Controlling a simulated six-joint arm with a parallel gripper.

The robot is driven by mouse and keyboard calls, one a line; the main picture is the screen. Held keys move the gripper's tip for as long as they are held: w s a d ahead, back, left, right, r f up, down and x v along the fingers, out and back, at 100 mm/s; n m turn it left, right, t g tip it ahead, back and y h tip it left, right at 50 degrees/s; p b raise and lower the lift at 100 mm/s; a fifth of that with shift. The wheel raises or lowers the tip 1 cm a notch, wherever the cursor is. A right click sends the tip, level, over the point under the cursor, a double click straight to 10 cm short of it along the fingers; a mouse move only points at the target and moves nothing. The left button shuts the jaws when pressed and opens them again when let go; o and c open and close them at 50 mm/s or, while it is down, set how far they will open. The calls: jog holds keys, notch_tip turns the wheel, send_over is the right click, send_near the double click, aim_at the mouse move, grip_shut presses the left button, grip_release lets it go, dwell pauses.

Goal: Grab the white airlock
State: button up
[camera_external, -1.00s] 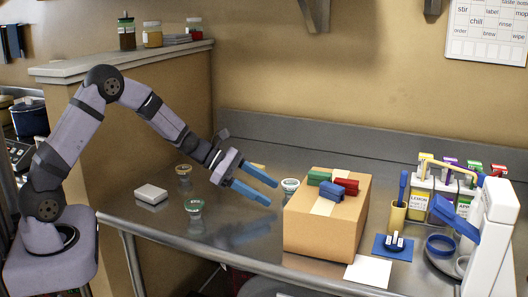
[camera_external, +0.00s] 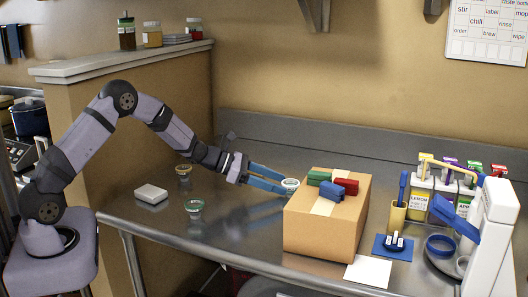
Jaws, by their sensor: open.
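A small round white-topped piece (camera_external: 291,183) stands on the steel table just left of the cardboard box; it may be the white airlock, but it is too small to be sure. My gripper (camera_external: 284,186) is open, its two blue fingers pointing right. Its fingertips are at the piece and overlap its left side in the picture. I cannot tell whether they touch it. Two similar small round pieces stand farther left, one green-rimmed (camera_external: 194,206) and one yellowish (camera_external: 183,170).
The cardboard box (camera_external: 315,232), with red, blue and green blocks on top, stands close to the fingertips. A white block (camera_external: 151,194) lies at left. A pen cup (camera_external: 397,217), bottle rack and white device (camera_external: 490,235) stand at right. The table's front middle is clear.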

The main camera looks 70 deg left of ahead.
aim_at(290, 189)
jog(key=shift+r+p+x, duration=0.1)
jog(key=shift+p+x, duration=0.4)
jog(key=shift+x, duration=0.75)
jog(key=shift+r+p+x, duration=0.15)
jog(key=shift+p+x, duration=0.3)
jog(key=shift+x, duration=0.8)
jog(key=shift+w, duration=0.1)
jog(key=c, duration=1.1)
